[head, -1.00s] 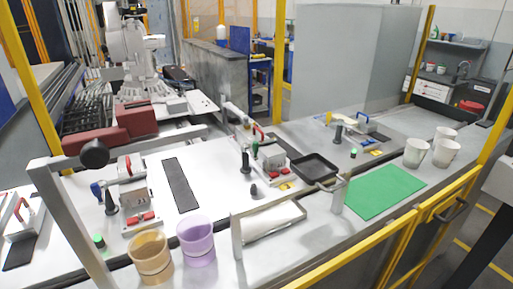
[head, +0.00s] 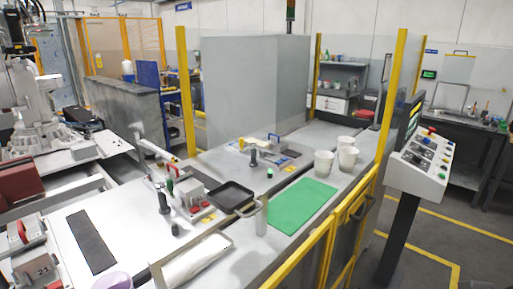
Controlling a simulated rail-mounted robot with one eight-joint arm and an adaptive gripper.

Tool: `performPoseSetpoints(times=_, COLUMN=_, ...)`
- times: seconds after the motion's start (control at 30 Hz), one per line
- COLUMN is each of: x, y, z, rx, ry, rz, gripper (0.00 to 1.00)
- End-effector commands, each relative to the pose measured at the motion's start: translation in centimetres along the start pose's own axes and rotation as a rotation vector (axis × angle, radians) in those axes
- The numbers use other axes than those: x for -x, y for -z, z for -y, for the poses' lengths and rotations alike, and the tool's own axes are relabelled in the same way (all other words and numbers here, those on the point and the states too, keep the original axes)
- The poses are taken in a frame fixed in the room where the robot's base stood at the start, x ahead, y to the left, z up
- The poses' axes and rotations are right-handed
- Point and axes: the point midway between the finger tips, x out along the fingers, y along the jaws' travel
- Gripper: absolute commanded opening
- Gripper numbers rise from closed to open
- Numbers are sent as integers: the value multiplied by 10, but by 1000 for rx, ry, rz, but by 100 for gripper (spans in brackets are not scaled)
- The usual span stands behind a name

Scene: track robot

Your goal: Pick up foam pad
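A flat green pad (head: 301,205) lies on the grey bench top, near the yellow fence, in the middle right of the head view. It looks like the foam pad, though its material cannot be told. A dark flat strip (head: 92,242) also lies on the white work surface at the left. Nothing covers the green pad. I cannot make out my gripper in this view.
White cups (head: 346,157) stand beyond the green pad. A black tray (head: 231,196) and a metal-framed holder (head: 195,262) sit to its left. The yellow fence (head: 330,235) runs along its right. A control console (head: 418,165) stands outside. A white robot arm (head: 35,105) is at the left.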

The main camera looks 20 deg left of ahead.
Motion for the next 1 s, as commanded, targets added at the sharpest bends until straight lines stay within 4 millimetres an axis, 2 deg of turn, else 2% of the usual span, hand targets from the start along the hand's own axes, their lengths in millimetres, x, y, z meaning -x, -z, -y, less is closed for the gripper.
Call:
performPoseSetpoints(times=0.3, x=0, y=0, z=0, rx=0, ry=0, rz=0, gripper=34)
performPoseSetpoints(times=0.37, x=0, y=0, z=0, rx=0, ry=0, rz=0, gripper=40)
performPoseSetpoints(times=0.8, x=0, y=0, z=0, rx=0, ry=0, rz=0, gripper=99)
performPoseSetpoints(times=1.0, x=0, y=0, z=0, rx=0, ry=0, rz=0, gripper=100)
